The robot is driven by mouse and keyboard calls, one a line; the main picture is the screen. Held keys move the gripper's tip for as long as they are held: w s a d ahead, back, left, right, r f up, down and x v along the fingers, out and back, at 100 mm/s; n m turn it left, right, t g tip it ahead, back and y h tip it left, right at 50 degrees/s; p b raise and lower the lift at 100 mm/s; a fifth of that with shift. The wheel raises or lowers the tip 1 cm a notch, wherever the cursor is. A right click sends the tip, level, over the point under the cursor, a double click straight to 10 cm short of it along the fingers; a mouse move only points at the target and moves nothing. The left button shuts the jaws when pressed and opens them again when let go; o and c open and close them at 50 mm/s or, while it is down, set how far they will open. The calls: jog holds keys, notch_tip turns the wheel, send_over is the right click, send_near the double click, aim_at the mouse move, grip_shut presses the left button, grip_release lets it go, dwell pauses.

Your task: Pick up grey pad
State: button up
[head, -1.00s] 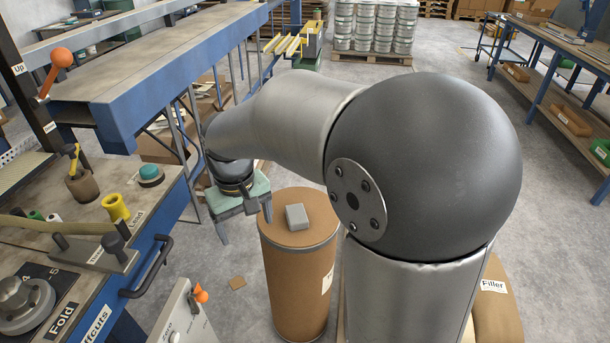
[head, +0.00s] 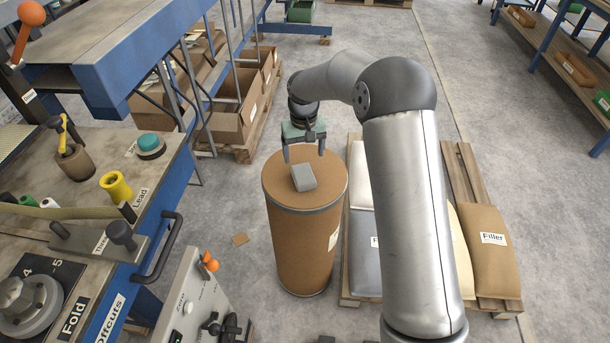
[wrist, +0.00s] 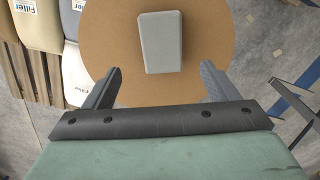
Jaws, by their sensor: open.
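The grey pad (head: 303,177) is a small block lying on the round brown top of a drum (head: 331,184). In the wrist view the pad (wrist: 161,42) lies ahead of the fingers, roughly centred between them, with its long side pointing away from me. My gripper (head: 304,156) is open and empty above the far side of the drum top, its two fingers pointing down. In the wrist view the fingers (wrist: 160,88) stand wider apart than the pad and do not touch it.
A pallet with filler sacks (head: 490,240) stands right of the drum. A workbench with a blue frame (head: 150,225) and a control box (head: 190,305) are on the left. Cardboard boxes (head: 235,105) stand on a pallet behind.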

aim_at(303, 174)
notch_tip(303, 174, down, 3)
jog(key=shift+f, duration=0.1)
jog(key=shift+s+a+f+p, duration=0.1)
jog(key=shift+f+p, duration=0.25)
jog(key=shift+f, duration=1)
jog(key=shift+s+a+f+p, duration=0.1)
jog(key=shift+f+p, duration=0.25)
jog(key=shift+f, duration=0.95)
jog(key=shift+d, duration=0.1)
jog(key=c, duration=1.1)
jog(key=shift+c, duration=0.2)
jog(key=shift+r, duration=0.15)
